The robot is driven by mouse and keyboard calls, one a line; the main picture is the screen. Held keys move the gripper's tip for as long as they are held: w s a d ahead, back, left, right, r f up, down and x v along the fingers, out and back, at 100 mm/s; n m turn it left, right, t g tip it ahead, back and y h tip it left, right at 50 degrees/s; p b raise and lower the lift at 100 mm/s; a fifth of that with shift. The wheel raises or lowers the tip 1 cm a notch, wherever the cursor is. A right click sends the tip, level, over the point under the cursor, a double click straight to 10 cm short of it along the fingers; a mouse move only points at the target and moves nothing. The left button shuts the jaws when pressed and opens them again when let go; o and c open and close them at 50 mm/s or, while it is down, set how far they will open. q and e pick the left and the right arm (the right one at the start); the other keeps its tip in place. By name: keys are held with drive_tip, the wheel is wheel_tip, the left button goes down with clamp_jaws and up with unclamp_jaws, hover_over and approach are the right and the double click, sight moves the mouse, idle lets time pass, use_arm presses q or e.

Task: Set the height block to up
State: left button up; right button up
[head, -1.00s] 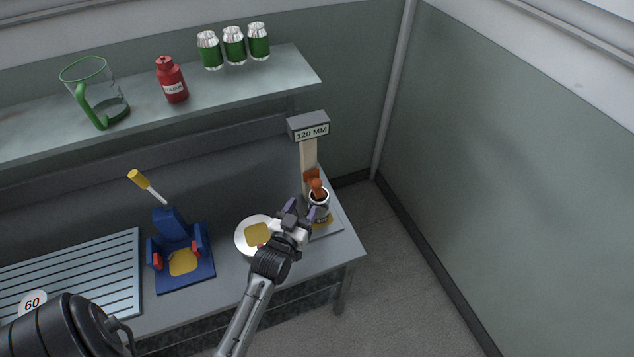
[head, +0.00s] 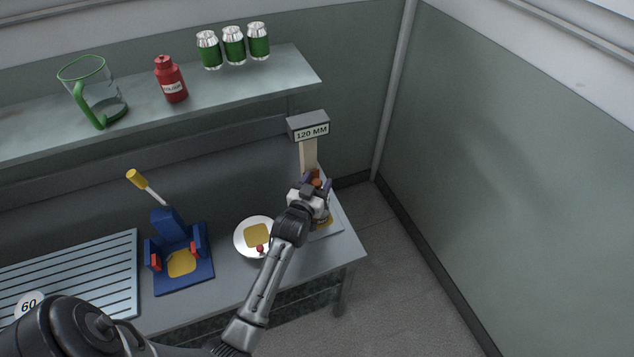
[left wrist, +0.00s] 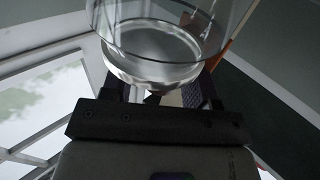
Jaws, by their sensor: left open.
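A tan post (head: 308,153) with a "120 MM" sign (head: 311,133) stands at the right end of the bench. An orange part (head: 315,173), which may be the height block, shows low on the post, mostly hidden behind my left gripper. My left gripper (head: 320,182) is open in front of it, over the silver can at the post's foot. I cannot tell whether it touches the orange part. In the left wrist view, a clear round vessel with a silver base (left wrist: 155,60) fills the space ahead of the fingers. My right gripper is not in view.
A white plate (head: 243,238) lies left of the post. A blue fixture (head: 205,268) with a yellow-tipped lever stands farther left, beside a slatted rack (head: 90,270). A shelf (head: 225,88) above holds a jug, a red bottle and green cans. Floor is free at right.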

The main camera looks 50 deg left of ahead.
sight(317, 182)
use_arm(q)
clamp_jaws()
idle(0.4)
drive_tip(key=shift+r, duration=0.1)
wheel_tip(317, 182, up, 8)
drive_tip(key=p, duration=0.8)
drive_tip(key=shift+r+p, duration=0.25)
drive_tip(key=shift+p, duration=0.15)
unclamp_jaws()
